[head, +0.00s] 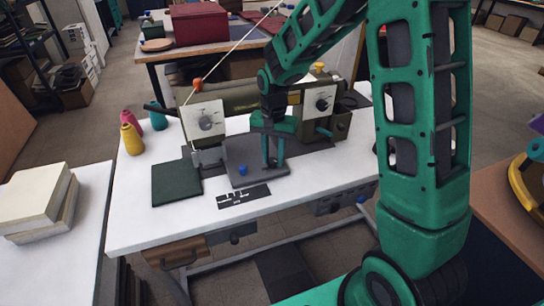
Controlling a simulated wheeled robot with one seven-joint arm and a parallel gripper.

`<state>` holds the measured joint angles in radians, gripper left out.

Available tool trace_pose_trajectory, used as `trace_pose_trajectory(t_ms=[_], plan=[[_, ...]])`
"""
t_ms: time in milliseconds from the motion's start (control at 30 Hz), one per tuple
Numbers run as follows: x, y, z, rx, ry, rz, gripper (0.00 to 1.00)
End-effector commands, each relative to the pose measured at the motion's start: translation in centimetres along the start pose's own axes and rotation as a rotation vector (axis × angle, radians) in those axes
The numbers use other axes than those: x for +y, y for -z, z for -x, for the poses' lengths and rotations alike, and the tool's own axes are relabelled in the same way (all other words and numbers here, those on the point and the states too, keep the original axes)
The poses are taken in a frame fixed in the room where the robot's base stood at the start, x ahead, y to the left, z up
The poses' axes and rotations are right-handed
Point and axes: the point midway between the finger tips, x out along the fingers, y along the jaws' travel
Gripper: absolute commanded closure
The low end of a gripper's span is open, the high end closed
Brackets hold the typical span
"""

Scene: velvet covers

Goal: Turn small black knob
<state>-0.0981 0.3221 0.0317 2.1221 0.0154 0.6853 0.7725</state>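A sewing machine with an olive-green body (240,98) stands on a white table. A small black knob (322,104) sits on a pale plate at the machine's right end. A larger grey dial (206,123) is on the white front of its left head. My green gripper (273,165) points down over the dark machine bed, in front of the body and to the left of the black knob. Its two fingers are apart with a gap between them, and nothing shows in it. It is not touching the knob. My arm hides part of the machine's middle.
Yellow (131,138), pink and teal thread cones stand at the table's left. A dark green folded cloth (176,183) lies in front of the left head. A small blue piece (242,169) stands on the bed. The table's front left is clear. A pale stack (35,198) is on another table.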

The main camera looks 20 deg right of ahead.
Motion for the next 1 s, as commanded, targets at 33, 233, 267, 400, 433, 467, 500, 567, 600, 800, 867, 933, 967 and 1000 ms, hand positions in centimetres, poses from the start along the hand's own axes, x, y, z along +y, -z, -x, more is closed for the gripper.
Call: trace_pose_trajectory(t_ms=[33,233,267,400,433,467,500,567,600,800,867,933,967,1000], plan=[[-0.04,0.01,0.02,0.0,0.001,0.0,0.95],[-0.06,0.01,0.04,0.0,0.001,0.013,0.95],[-0.06,0.02,0.04,0.0,0.001,0.019,0.95],[-0.08,0.02,0.06,0.001,0.001,0.069,0.94],[-0.09,0.02,0.06,0.001,0.001,0.083,0.94],[-0.09,0.02,0.06,0.001,0.002,0.101,0.94],[-0.1,0.02,0.06,0.001,0.002,0.126,0.94],[-0.11,0.02,0.07,0.001,0.002,0.17,0.94],[-0.12,0.01,0.07,0.001,0.002,0.202,0.94],[-0.15,0.01,0.08,0.001,0.002,0.385,0.94],[-0.16,0.01,0.08,0.001,0.002,0.442,0.94],[-0.16,0.01,0.09,0.002,0.002,0.508,0.94],[-0.16,0.01,0.09,0.002,0.002,0.537,0.94],[-0.16,0.02,0.09,0.002,0.002,0.575,0.94]])
